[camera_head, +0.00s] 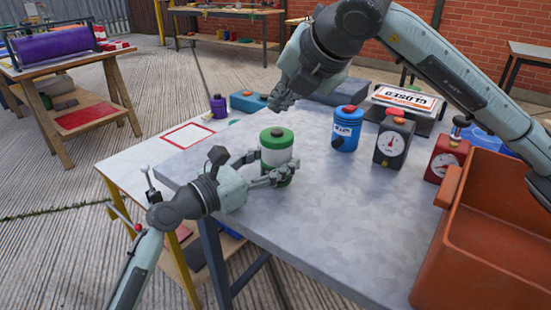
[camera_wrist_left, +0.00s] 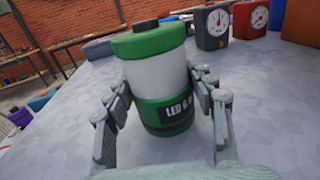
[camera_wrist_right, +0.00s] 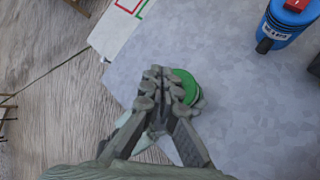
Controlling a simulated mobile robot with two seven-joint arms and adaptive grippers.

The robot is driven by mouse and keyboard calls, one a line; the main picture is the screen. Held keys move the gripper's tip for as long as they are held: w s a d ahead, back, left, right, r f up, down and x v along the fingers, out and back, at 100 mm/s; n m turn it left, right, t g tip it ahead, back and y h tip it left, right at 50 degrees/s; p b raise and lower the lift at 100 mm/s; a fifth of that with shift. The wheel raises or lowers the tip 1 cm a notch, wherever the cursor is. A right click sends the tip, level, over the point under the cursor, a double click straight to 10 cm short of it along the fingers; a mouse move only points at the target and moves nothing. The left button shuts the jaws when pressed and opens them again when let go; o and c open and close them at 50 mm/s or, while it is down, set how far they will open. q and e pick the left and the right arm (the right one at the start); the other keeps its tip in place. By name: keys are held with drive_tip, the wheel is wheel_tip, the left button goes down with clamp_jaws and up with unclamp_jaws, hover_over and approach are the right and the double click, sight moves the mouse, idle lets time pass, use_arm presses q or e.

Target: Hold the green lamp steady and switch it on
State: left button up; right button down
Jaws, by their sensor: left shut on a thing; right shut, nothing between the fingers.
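The green lamp (camera_head: 277,150) stands upright on the grey table, with a green cap, a white middle and a green base. In the left wrist view the lamp (camera_wrist_left: 158,75) shows a dark button on top and a label with "LED" on its base. My left gripper (camera_head: 284,174) is shut around the lamp's lower part, a finger on each side. My right gripper (camera_head: 281,101) is shut and empty, above the lamp and apart from it in the head view. In the right wrist view its fingers (camera_wrist_right: 160,85) cover part of the green cap (camera_wrist_right: 185,86).
A blue canister (camera_head: 346,130) with a red top stands right of the lamp. Beyond are a black gauge box (camera_head: 394,143), a red gauge box (camera_head: 445,157) and an orange crate (camera_head: 480,255). A purple bottle (camera_head: 218,107) stands behind. The table front is clear.

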sight(271, 128)
drive_tip(key=shift+f, duration=1.35)
idle(0.4)
drive_tip(key=shift+f, duration=0.45)
idle(0.5)
drive_tip(key=shift+r, duration=0.45)
drive_tip(key=shift+r, duration=3.05)
